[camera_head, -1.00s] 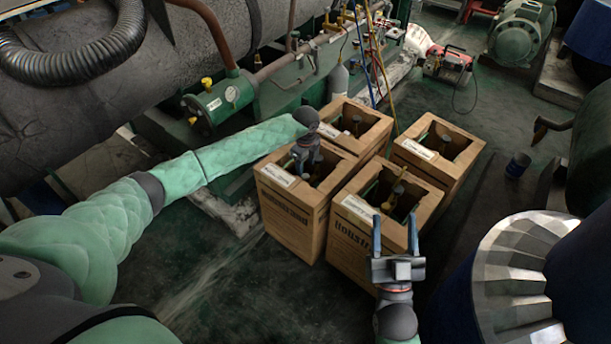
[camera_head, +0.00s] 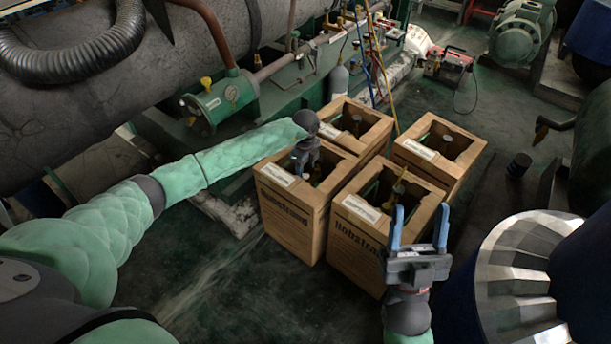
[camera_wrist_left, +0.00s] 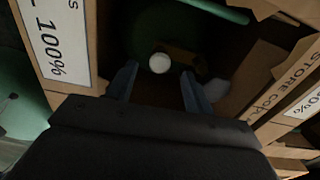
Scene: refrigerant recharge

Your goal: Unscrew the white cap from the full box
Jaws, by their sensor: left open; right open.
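The box labelled 100% (camera_head: 290,212) is the front-left cardboard box in the head view, with its label (camera_wrist_left: 55,40) at the left of the left wrist view. My left gripper (camera_wrist_left: 158,76) is open above this box's opening. A small round white cap (camera_wrist_left: 159,63) shows just beyond and between its fingertips, apart from both fingers, inside the dark box. In the head view the left hand hides the cap. My right gripper (camera_head: 419,215) is open and empty at the near side of the front-right box (camera_head: 357,240).
Two more open boxes stand behind, the back-left box (camera_head: 372,115) and the back-right box (camera_head: 455,170), with cylinder tops inside. Hoses (camera_head: 382,70) run down behind them. A large ribbed drum (camera_head: 510,265) stands at right. The floor in front is clear.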

